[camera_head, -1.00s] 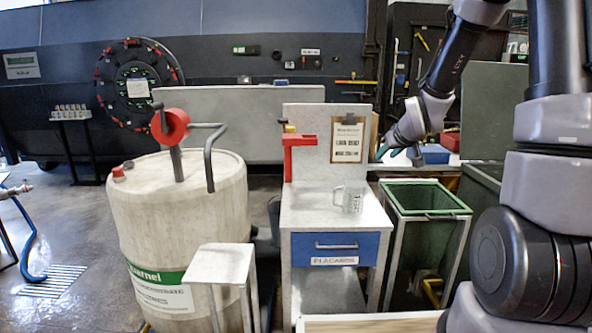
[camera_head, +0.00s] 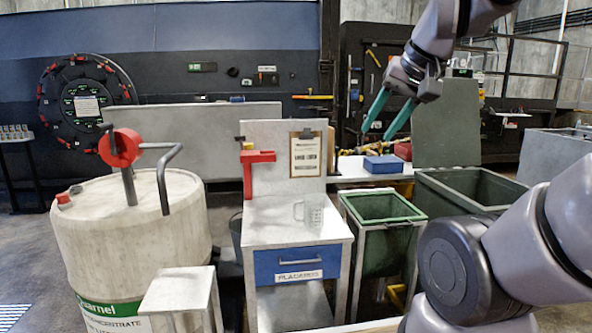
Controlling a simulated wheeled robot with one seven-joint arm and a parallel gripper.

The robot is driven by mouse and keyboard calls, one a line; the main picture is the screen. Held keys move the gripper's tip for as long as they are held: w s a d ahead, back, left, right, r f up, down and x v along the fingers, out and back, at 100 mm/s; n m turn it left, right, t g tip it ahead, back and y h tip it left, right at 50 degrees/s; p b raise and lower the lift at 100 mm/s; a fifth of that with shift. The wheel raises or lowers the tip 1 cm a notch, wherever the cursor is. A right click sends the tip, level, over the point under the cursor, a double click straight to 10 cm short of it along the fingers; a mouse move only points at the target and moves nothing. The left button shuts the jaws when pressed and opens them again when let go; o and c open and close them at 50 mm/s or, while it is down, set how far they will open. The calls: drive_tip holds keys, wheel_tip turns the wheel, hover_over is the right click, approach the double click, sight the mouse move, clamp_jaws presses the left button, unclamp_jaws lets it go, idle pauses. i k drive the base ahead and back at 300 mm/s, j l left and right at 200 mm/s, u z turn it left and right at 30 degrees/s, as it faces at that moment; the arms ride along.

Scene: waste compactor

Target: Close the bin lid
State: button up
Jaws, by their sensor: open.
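A large grey-green bin (camera_head: 432,189) stands open at the right, partly hidden by my arm. A flat grey-green panel, apparently its lid (camera_head: 447,125), stands upright at its back left. My gripper (camera_head: 381,133) is open and empty, with two teal fingers pointing down and left. It is raised to the left of the lid, in front of the back bench, and looks apart from everything. Whether the lid is hinged to the bin cannot be made out.
A small green open bin (camera_head: 382,208) in a metal frame stands left of the large bin. A white drum (camera_head: 128,235) stands at left. A blue box (camera_head: 383,164) lies on the back bench.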

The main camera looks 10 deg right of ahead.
sight(446, 131)
drive_tip(key=l+u, duration=0.1)
drive_tip(key=u, duration=0.4)
drive_tip(key=l+u, duration=0.1)
drive_tip(key=u, duration=0.35)
drive_tip(key=k+l+u, duration=0.1)
drive_tip(key=u, duration=0.4)
drive_tip(key=l+u, duration=0.1)
drive_tip(key=u, duration=0.35)
drive_tip(key=k+u, duration=0.1)
drive_tip(key=u, duration=0.4)
drive_tip(key=k+l+u, duration=0.1)
drive_tip(key=k+u, duration=0.45)
drive_tip(key=k+j+u, duration=0.2)
drive_tip(key=k, duration=1.05)
drive_tip(key=k+u, duration=0.3)
drive_tip(key=k, duration=1.7)
drive_tip(key=k+u, duration=0.9)
drive_tip(key=k+j+u, duration=0.45)
drive_tip(key=k+l+u, duration=0.4)
drive_tip(key=k, duration=0.25)
drive_tip(key=k+u, duration=0.35)
drive_tip(key=k, duration=0.35)
drive_tip(key=k+j+u, duration=0.15)
drive_tip(key=k+u, duration=0.25)
drive_tip(key=k, duration=0.3)
drive_tip(key=k+u, duration=0.15)
drive_tip(key=k, duration=1.75)
